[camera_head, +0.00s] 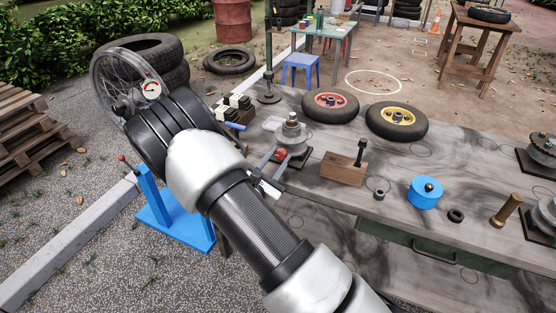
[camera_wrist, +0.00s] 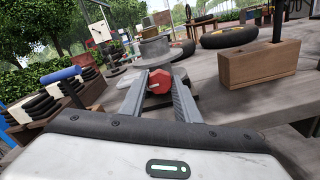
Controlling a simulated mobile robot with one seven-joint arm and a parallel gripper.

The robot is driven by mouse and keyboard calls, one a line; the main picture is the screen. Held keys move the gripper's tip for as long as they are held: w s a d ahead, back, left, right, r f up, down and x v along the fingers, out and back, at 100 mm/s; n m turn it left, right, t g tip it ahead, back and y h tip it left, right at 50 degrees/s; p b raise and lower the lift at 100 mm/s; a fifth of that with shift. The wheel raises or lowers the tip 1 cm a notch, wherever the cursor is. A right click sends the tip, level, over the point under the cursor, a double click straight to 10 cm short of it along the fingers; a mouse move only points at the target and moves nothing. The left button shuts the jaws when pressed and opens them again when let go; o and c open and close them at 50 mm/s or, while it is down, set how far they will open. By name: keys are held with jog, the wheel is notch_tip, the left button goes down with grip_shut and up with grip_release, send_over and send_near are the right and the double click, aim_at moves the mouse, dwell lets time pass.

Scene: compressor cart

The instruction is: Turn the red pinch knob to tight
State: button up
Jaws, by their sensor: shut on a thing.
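The red pinch knob (camera_wrist: 159,82) is a small faceted red piece on the near side of a grey metal fixture (camera_wrist: 153,50). In the wrist view the two grey fingers of my gripper (camera_wrist: 160,75) lie on either side of the knob and are shut on it. In the head view the red knob (camera_head: 281,153) shows at the fingertips of my gripper (camera_head: 279,156), in front of the grey fixture (camera_head: 293,132) on the workbench. A pale mark shows on the knob's face, too small to read. My arm comes in from the lower right.
A wooden block with a black upright pin (camera_head: 343,169) stands right of the fixture. A blue cylinder (camera_head: 425,193) and two wheels, red-hubbed (camera_head: 330,107) and yellow-hubbed (camera_head: 397,121), are on the bench (camera_head: 300,215). Black stacked pieces and a blue-handled tool (camera_wrist: 60,75) lie to the left.

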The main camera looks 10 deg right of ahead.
jog(key=shift+m, duration=0.3)
jog(key=o, duration=1)
jog(key=shift+o, duration=0.2)
jog(key=shift+s+a, duration=0.1)
jog(key=p+v, duration=0.1)
jog(key=v, duration=1.6)
jog(key=shift+p, duration=0.35)
jog(key=shift+s, duration=0.1)
